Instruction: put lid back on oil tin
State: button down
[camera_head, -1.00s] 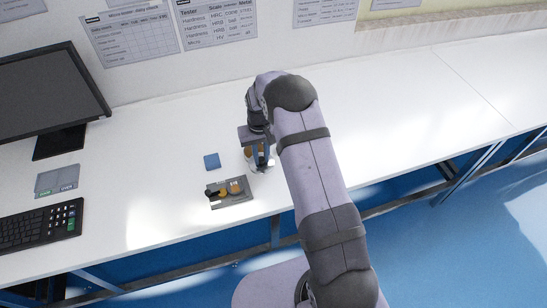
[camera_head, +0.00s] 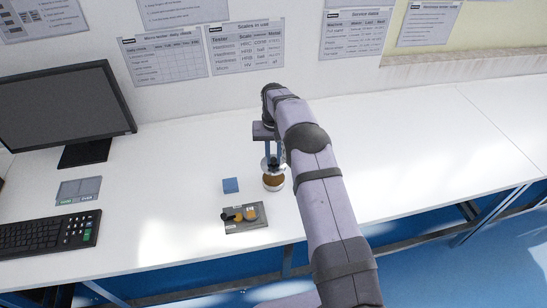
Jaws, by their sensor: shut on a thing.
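The oil tin (camera_head: 274,184) is a small round container with a pale rim and brown inside, standing open on the white bench. My gripper (camera_head: 272,160) points down just behind and above it in the picture. Its blue fingers are shut on a small, shiny grey round piece, which looks like the lid (camera_head: 266,165). The lid seems tilted and looks clear of the tin, though the exact gap cannot be told from this angle. My arm comes in from the lower right and passes close to the tin's right side.
A grey tray (camera_head: 246,228) with small orange and black pieces lies in front of the tin. A keyboard (camera_head: 48,234), a grey pad (camera_head: 78,190) and a monitor (camera_head: 65,105) stand farther left. The bench right of my arm is clear.

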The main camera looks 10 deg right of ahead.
aim_at(274, 164)
jog(key=shift+s, duration=0.1)
jog(key=shift+f, duration=0.2)
jog(key=shift+f+b, duration=2)
jog(key=shift+f, duration=1.05)
jog(key=shift+f+b, duration=0.2)
jog(key=shift+b, duration=0.25)
dwell(0.6)
dwell(0.4)
jog(key=c, duration=1.1)
grip_release()
jog(key=shift+r, duration=0.25)
